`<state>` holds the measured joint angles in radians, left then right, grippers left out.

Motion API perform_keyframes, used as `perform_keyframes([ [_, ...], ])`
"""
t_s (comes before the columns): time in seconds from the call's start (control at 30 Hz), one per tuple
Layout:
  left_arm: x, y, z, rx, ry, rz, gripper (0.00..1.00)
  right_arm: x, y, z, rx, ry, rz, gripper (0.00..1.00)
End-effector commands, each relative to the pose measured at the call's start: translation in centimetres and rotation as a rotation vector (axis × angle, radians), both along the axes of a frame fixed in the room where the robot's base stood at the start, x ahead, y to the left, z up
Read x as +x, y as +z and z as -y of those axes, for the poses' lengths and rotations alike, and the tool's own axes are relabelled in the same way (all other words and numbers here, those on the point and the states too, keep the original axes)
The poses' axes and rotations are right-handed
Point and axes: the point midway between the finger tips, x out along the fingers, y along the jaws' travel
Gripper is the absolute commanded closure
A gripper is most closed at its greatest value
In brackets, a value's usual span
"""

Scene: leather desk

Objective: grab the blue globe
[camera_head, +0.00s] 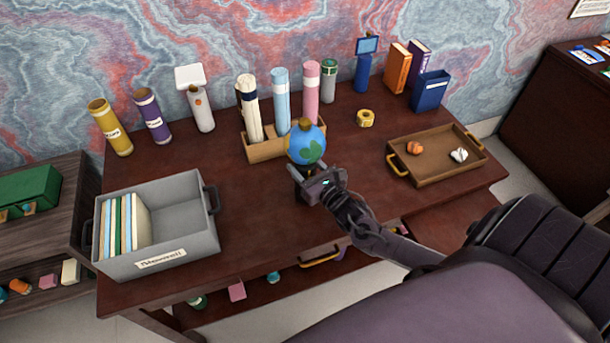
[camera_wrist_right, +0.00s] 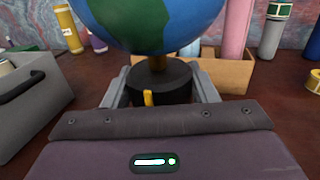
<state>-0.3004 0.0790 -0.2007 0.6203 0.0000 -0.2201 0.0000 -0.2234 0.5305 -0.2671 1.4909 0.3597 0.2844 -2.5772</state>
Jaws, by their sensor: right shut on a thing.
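The blue globe (camera_head: 306,144) has green land patches and stands upright over the middle of the desk, in front of the rolled-paper holder. In the right wrist view the globe (camera_wrist_right: 155,18) fills the top, above its round black base (camera_wrist_right: 160,83). My right gripper (camera_head: 312,183) comes in from the lower right. Its two fingers (camera_wrist_right: 160,92) are shut on the black base, one on each side. The head view does not show clearly whether the base touches the desk. My left gripper is not in view.
A grey bin (camera_head: 183,262) with files stands at the left. Behind the globe is a tan holder (camera_head: 262,152) with paper rolls. A brown tray (camera_head: 440,173) with two crumpled balls lies right, near a yellow tape roll (camera_head: 365,118). Desk between bin and globe is clear.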

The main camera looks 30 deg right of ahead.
Motion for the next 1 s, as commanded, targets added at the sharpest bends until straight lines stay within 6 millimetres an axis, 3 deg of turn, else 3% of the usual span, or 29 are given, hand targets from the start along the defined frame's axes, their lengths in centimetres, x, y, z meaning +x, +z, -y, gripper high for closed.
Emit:
perform_keyframes([
  [0.03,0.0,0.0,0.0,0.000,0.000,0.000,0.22,0.0,0.0,0.0,0.000,0.000,0.000,0.74],
  [0.23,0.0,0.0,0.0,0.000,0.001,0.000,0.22,0.0,0.0,0.0,0.000,0.000,-0.001,1.00],
  [0.67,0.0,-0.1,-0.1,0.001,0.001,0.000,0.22,0.1,1.2,0.1,-0.001,0.001,0.005,1.00],
  [0.83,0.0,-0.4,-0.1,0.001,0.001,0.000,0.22,0.0,4.2,0.0,-0.004,0.003,0.007,1.00],
  [1.0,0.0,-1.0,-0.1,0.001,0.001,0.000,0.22,0.0,9.2,-0.1,-0.005,0.006,0.008,1.00],
])
